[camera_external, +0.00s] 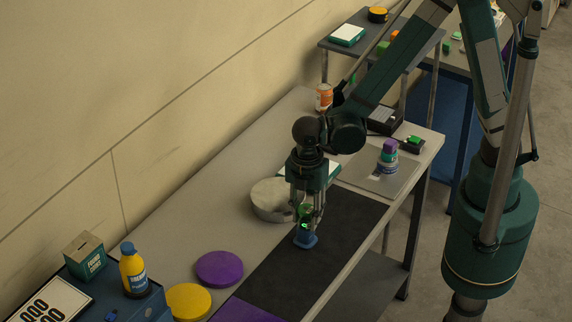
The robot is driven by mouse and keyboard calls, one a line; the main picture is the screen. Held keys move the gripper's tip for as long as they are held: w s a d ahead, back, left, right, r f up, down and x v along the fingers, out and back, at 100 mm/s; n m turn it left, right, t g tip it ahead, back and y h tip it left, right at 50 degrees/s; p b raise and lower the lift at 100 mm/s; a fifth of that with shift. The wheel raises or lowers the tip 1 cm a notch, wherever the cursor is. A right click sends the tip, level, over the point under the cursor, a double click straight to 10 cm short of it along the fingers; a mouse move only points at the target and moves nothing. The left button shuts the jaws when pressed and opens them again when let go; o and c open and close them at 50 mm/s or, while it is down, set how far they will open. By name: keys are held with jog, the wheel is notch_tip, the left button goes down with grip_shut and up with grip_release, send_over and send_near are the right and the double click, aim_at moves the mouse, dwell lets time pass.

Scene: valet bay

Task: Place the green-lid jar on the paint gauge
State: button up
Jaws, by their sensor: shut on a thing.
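My gripper (306,222) points straight down over the black mat (335,225) on the long bench. It is shut on a small green-topped thing (305,211), which may be the green-lid jar; the fingers hide much of it. A blue piece (306,241) with a bright green glow above it shows just below the fingertips, at the mat. I cannot tell whether this blue piece is the paint gauge or part of what I hold, nor whether the two touch. A small stack with a purple top and a green band (388,152) stands on a grey plate farther right.
A round pale metal disc (268,205) lies close left of my gripper. Purple (219,269) and yellow (188,302) discs lie nearer the front. A yellow bottle (133,270) and a green box (85,254) stand at lower left. An orange can (324,97) stands behind my arm. The mat's near part is clear.

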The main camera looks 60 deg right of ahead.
aim_at(306, 208)
jog(key=shift+f, duration=0.2)
jog(key=o, duration=0.8)
jog(key=shift+r, duration=0.25)
jog(key=shift+r, duration=5.95)
jog(key=shift+d+r, duration=0.1)
